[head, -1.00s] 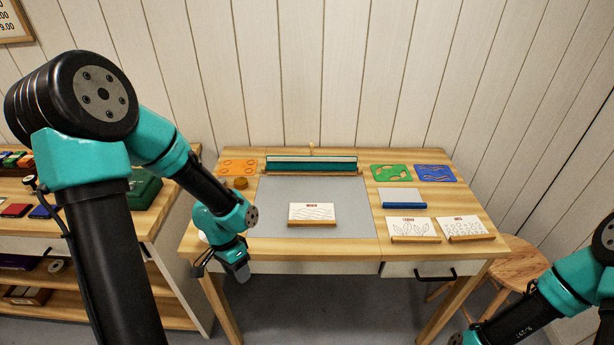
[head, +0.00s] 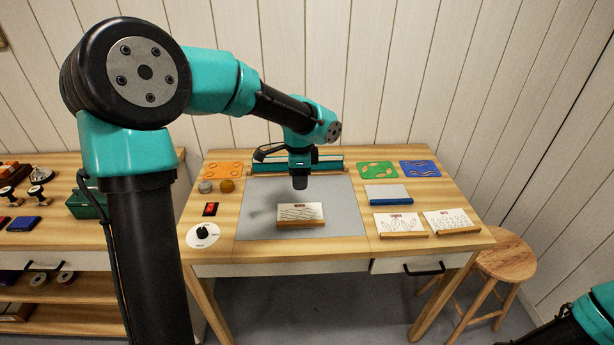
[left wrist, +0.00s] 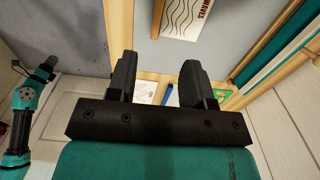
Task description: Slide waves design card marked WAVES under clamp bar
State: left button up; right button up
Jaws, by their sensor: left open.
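The waves card (head: 300,211) is white with wavy lines and leans on a wooden holder on the grey mat (head: 258,195). In the left wrist view the card (left wrist: 184,18) shows the word WAVES. My left gripper (head: 299,184) hangs above and just behind the card, pointing down, apart from it. In the left wrist view its two dark fingers (left wrist: 156,78) are apart with nothing between them. The teal clamp bar (head: 330,165) lies along the mat's back edge, partly hidden by my left arm. My right arm's end is small in the left wrist view, its jaws unclear.
Two other design cards (head: 399,222) (head: 450,220) stand at the front right. A blue-edged pad (head: 388,193), a green stencil (head: 363,170) and a blue stencil (head: 420,168) lie behind them. A dial (head: 203,234) and red switch (head: 210,209) are at the left. The mat around the card is clear.

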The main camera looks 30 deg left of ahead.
aim_at(300, 222)
pick_arm(q)
jog(key=shift+f, duration=0.1)
notch_tip(300, 222, down, 17)
jog(key=shift+f, duration=0.15)
dwell(0.9)
grip_shut()
dwell(0.4)
